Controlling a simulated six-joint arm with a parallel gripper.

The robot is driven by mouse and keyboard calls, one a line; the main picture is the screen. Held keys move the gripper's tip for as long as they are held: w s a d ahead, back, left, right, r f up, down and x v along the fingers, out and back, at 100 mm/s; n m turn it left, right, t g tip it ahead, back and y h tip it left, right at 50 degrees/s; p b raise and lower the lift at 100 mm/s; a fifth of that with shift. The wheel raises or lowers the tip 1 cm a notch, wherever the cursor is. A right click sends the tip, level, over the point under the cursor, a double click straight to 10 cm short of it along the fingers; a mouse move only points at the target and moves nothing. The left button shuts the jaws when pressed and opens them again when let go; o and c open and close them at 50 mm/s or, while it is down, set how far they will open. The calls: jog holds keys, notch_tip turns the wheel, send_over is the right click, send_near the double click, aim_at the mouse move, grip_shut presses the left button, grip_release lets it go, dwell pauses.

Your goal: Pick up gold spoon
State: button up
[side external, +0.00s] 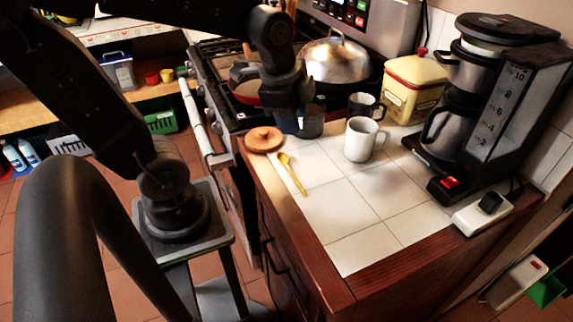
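The gold spoon (294,175) lies on the white tiled counter (335,205), near its left edge. Its bowl end points toward the stove and its handle toward the front. My gripper (289,122) is above and behind the spoon in the picture, near a grey metal cup, and does not touch the spoon. The gripper is dark and small here, and its fingers cannot be made out clearly, so I cannot tell whether it is open.
A round terracotta lid (264,139) lies just left of the spoon. A white mug (361,140), a dark mug (367,106), a yellow canister (413,88) and a coffee maker (497,110) stand behind and right. The front tiles are clear. A stove with pans is at the back.

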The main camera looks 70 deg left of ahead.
jog(key=w+a+f+m+g, duration=0.3)
jog(key=w+a+f+m, duration=0.15)
jog(key=m, duration=0.45)
send_over(292, 174)
jog(key=f, duration=0.9)
jog(key=shift+w+f, duration=0.25)
jog(key=shift+w, duration=0.15)
jog(key=f, duration=0.4)
jog(key=shift+s+f, duration=0.15)
jog(key=shift+s, duration=0.25)
jog(key=shift+f, duration=0.4)
jog(key=shift+f, duration=0.15)
grip_shut()
